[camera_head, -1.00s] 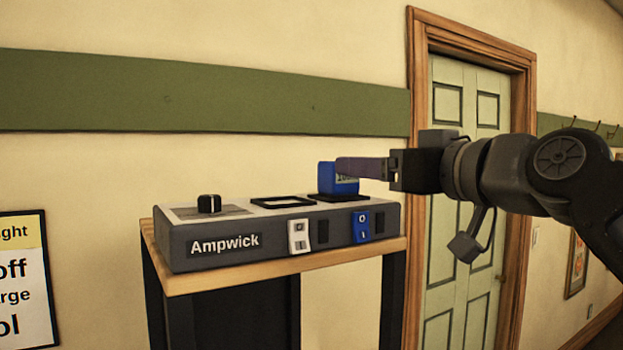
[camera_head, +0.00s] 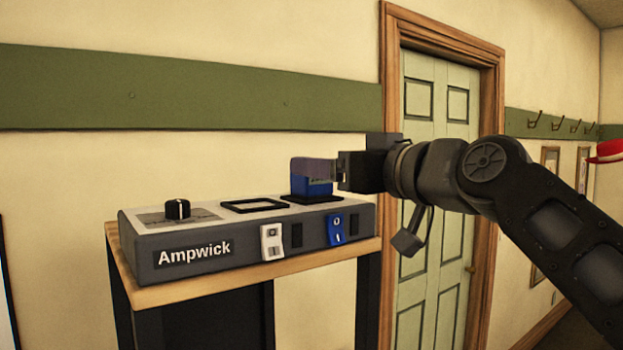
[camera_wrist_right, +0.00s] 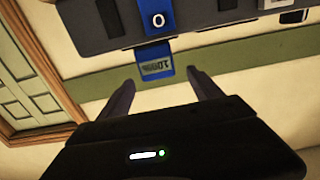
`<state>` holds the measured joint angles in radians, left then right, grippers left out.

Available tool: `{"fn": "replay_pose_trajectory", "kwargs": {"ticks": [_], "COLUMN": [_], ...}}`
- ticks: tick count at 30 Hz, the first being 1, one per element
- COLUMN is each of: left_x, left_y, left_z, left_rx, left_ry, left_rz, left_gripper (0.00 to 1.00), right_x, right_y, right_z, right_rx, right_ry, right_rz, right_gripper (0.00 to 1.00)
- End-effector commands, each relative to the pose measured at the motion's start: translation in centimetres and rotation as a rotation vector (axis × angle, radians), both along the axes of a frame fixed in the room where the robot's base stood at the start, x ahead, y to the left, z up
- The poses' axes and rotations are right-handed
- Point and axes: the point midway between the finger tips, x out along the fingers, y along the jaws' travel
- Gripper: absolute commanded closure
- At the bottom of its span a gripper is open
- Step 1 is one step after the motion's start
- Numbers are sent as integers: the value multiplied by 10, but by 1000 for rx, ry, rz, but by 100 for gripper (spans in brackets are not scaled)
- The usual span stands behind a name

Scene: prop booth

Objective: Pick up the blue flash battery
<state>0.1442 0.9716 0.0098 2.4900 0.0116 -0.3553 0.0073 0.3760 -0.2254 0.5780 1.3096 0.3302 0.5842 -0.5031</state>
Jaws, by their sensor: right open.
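The blue flash battery (camera_head: 312,187) stands upright in the right-hand bay of the grey Ampwick charger (camera_head: 200,262). It also shows in the right wrist view (camera_wrist_right: 157,69), with a printed label on its face. My right gripper (camera_head: 305,169) reaches in from the right, and its near finger hides the battery's upper part in the head view. In the wrist view the gripper (camera_wrist_right: 162,83) is open, with one finger on each side of the battery and visible gaps. My left gripper is not in view.
The charger's left bay (camera_head: 254,205) is empty. A black knob (camera_head: 177,209), a white rocker switch (camera_head: 271,242) and a blue rocker switch (camera_head: 336,230) are on the charger. It sits on a wooden-topped stand (camera_head: 185,289). A green door (camera_head: 437,190) is behind my right arm.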

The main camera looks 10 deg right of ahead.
Motion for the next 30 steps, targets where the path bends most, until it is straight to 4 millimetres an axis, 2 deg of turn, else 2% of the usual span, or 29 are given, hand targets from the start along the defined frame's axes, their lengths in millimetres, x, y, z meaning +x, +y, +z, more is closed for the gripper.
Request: {"fn": "replay_pose_trajectory", "kwargs": {"ticks": [5,12,15,30], "left_x": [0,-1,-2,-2], "left_y": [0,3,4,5], "left_z": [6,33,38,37], "left_rx": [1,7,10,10], "left_ry": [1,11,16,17], "left_rz": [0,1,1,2], "left_gripper": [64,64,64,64], "right_x": [5,36,46,49], "right_y": [2,12,16,17], "right_z": [2,6,4,1], "right_rx": [-1,1,-1,-1], "right_ry": [2,4,2,-1], "right_rz": [1,1,1,0], "right_gripper": [25,25,25,25]}}
